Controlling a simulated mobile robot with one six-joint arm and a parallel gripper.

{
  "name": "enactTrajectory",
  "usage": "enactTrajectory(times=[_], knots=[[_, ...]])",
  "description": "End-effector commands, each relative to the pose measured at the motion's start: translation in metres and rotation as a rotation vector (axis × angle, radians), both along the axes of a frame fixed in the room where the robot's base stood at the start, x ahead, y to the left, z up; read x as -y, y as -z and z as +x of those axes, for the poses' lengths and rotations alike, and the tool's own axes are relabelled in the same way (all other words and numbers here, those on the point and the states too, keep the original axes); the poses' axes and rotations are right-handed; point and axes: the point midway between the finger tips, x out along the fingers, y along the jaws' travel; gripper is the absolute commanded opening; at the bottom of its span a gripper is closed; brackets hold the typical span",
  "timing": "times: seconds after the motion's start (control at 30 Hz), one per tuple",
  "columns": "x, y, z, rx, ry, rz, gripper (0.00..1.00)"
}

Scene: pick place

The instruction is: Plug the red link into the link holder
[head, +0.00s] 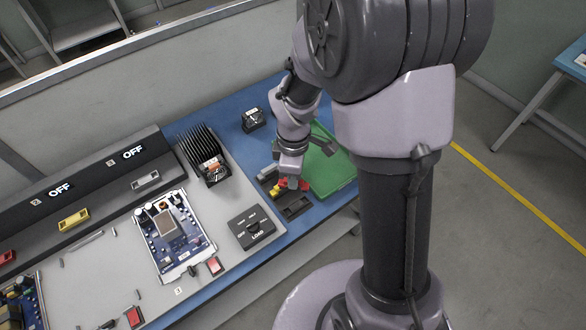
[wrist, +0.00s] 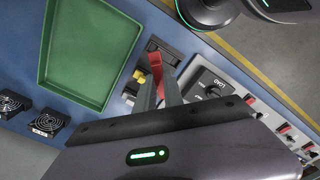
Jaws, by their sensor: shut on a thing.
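The red link (wrist: 155,65) is between the fingertips of my gripper (wrist: 160,84), which is shut on it. In the head view my gripper (head: 293,179) hangs over the link holder (head: 296,207), and a bit of red shows at the fingertips. The link holder is a dark block with slots; it also shows in the wrist view (wrist: 170,54), right at the far end of the red link. I cannot tell whether the link touches the holder. A yellow link (wrist: 139,75) sits beside the red one; my fingers partly hide this area.
A green tray (head: 335,178) lies behind my gripper. A black LOAD switch box (head: 252,228) stands to the left of the holder. A finned black heatsink (head: 203,150), a small fan (head: 253,118) and a blue circuit board (head: 165,258) are farther left on the bench.

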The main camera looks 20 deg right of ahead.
Motion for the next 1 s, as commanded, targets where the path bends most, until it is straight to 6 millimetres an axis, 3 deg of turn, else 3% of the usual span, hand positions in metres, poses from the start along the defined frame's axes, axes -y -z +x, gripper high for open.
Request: enactTrajectory(times=[0.2,0.33,0.53,0.83,1.0], knots=[[0.000,0.012,-0.011,0.002,-0.537,0.001,0.00],[0.000,0.015,-0.015,0.003,-0.734,0.001,0.00],[0.000,0.024,-0.016,0.004,-0.795,0.001,0.00],[-0.001,0.059,-0.016,0.004,-0.793,0.001,0.00],[-0.001,0.069,-0.016,0.004,-0.793,0.001,0.00]])
